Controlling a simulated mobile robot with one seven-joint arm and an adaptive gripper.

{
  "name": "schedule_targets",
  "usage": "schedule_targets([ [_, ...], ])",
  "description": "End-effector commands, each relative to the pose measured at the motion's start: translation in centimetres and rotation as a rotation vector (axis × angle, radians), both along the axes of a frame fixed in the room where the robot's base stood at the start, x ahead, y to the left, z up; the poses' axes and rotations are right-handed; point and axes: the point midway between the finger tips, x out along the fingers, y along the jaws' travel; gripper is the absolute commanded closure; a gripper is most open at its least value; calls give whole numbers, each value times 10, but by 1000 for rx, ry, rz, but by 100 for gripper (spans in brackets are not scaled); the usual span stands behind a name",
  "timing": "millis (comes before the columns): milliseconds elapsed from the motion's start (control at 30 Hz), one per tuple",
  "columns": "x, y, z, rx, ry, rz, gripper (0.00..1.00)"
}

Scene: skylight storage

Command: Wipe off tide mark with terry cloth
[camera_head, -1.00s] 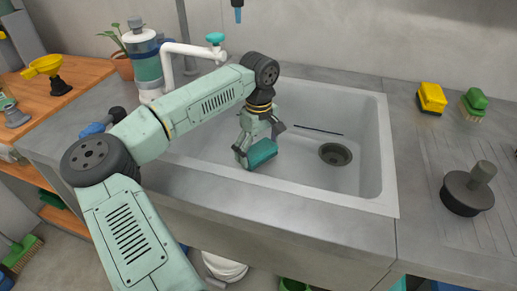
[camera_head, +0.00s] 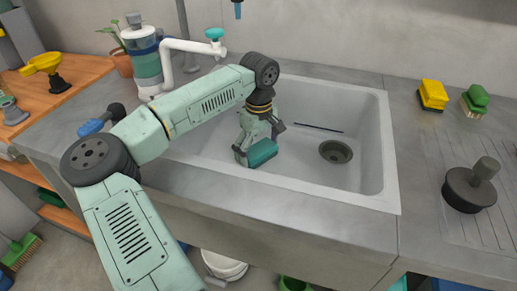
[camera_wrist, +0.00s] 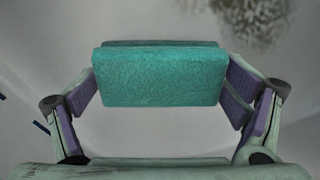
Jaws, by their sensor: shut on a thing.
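My gripper (camera_head: 258,146) is down inside the white sink basin (camera_head: 372,160), at its left front part. It is shut on the teal terry cloth (camera_head: 262,153), which is a folded block. In the wrist view the cloth (camera_wrist: 160,77) sits between the two purple-padded fingers. A dark, speckled, blurry patch, which looks like the tide mark (camera_wrist: 252,16), shows on the basin surface beyond the cloth at the upper right of the wrist view. I cannot make out this mark in the head view. Whether the cloth touches the basin is unclear.
The drain (camera_head: 336,152) and a thin dark strip (camera_head: 318,128) lie right of my gripper. A white faucet (camera_head: 190,48) stands behind left. A yellow sponge (camera_head: 432,96), green brush (camera_head: 475,101) and dark round tool (camera_head: 470,186) are on the right counter.

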Motion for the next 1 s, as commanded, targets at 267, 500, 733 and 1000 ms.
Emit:
schedule_targets([
  [267,-5,2,-2,0,0,-1,31],
  [500,-25,9,-2,1,-2,0,31],
  [733,-41,13,-1,0,0,0,31],
  [1000,-42,14,-1,0,0,0,31],
])
